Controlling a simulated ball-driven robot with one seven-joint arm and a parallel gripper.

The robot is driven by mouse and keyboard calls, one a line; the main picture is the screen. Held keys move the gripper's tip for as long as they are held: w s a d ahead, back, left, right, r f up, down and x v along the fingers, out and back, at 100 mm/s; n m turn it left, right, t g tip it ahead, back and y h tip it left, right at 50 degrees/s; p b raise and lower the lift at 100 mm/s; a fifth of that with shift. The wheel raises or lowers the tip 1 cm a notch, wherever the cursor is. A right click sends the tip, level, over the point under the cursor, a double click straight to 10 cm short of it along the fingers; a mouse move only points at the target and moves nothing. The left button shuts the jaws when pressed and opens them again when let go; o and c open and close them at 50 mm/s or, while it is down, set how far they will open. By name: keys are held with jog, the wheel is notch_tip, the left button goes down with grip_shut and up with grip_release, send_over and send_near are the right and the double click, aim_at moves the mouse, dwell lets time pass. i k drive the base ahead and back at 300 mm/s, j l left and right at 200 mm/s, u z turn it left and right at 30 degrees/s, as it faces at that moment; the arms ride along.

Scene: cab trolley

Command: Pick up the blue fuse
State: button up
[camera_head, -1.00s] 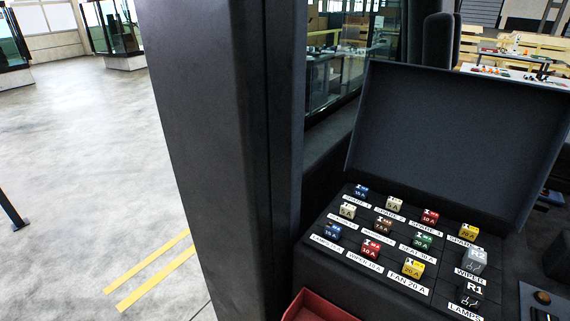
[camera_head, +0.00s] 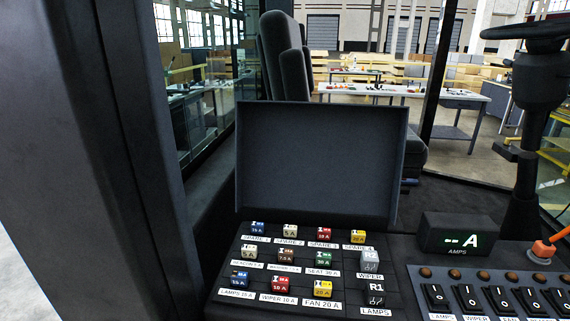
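Two blue fuses show in the open fuse box (camera_head: 225,262). One blue fuse (camera_head: 257,229) sits in the back row at the left, above a label that reads SPARE 1. The other blue fuse (camera_head: 240,280) sits in the front row at the left, above a LAMPS 15 A label. Both look seated upright. The box lid (camera_head: 318,160) stands open behind them. My gripper is not in view.
Red, yellow, green, brown and beige fuses stand close around the blue ones. Relays R2 (camera_head: 370,262) and R1 (camera_head: 375,293) are at the right. An amps display (camera_head: 458,240) and a switch panel (camera_head: 415,272) lie further right. A dark pillar (camera_head: 100,150) stands at the left.

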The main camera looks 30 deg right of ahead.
aim_at(238, 279)
jog(key=u, duration=1.85)
jog(key=i+j, duration=0.15)
jog(key=i, duration=0.25)
jog(key=i+j, duration=0.1)
jog(key=i, duration=0.3)
jog(key=i+j, duration=0.15)
jog(key=i, duration=0.3)
jog(key=i+l+z, duration=0.15)
jog(key=i+z, duration=0.25)
jog(key=i, duration=0.25)
jog(key=i+j+z, duration=0.1)
jog(key=i+z, duration=0.25)
jog(key=i, duration=0.25)
jog(key=i+j+z, duration=0.25)
jog(key=i+z, duration=0.15)
jog(key=i, duration=0.25)
jog(key=i+l+z, duration=0.25)
jog(key=i+z, duration=0.2)
jog(key=i, duration=0.3)
jog(key=i+z, duration=0.45)
jog(key=i, duration=0.3)
jog(key=i+j+z, duration=0.45)
jog(key=i, duration=0.3)
jog(key=i+z, duration=0.75)
jog(key=i+j+z, duration=0.2)
jog(key=i+z, duration=0.2)
jog(key=z, duration=2.55)
